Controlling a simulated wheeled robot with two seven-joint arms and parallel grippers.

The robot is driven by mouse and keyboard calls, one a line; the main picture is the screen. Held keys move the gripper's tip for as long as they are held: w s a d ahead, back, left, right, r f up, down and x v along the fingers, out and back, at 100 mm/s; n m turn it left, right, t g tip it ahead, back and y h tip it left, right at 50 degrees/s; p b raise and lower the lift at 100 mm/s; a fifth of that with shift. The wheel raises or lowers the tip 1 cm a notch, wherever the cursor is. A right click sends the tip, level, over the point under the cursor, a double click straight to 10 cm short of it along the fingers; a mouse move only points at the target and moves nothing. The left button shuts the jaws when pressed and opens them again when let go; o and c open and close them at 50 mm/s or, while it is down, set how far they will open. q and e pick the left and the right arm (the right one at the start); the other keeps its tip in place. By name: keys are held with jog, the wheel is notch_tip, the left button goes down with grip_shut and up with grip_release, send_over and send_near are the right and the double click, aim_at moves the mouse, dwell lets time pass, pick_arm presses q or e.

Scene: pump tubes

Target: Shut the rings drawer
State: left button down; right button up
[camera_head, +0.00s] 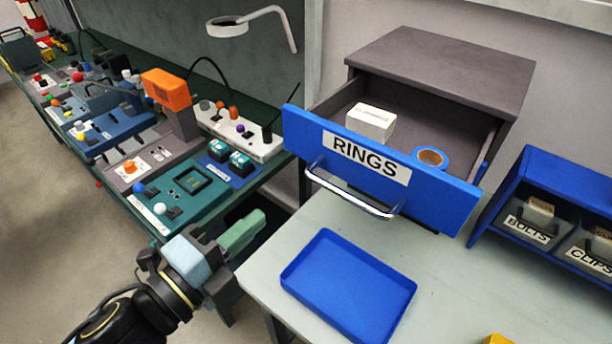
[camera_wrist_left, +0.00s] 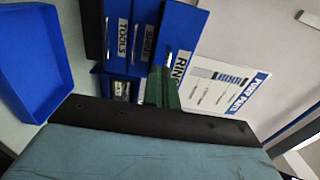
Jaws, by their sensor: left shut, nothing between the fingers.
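The rings drawer (camera_head: 300,128) has a blue front with a white RINGS label and a silver bar handle (camera_head: 350,193). It stands pulled well out of its grey cabinet (camera_head: 440,65). A white box (camera_head: 371,122) and a blue ring with an orange inside (camera_head: 431,157) are in it. My left gripper (camera_head: 243,232) has green fingers, shut and empty, to the lower left of the drawer front and apart from it. In the left wrist view part of the drawer front (camera_wrist_left: 183,30) shows beyond the green fingers (camera_wrist_left: 162,88), which partly hide it. My right gripper is out of view.
An empty blue tray (camera_head: 345,285) lies on the pale worktop below the drawer. A blue rack (camera_head: 570,185) with BOLTS and CLIPS bins stands at right. A green bench (camera_head: 190,190) with control boxes runs along the left. The wrist view shows a white printed sheet (camera_wrist_left: 225,88).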

pick_arm(q)
jog(key=b+x, duration=0.1)
jog(key=x, duration=1.2)
jog(key=shift+b, duration=0.3)
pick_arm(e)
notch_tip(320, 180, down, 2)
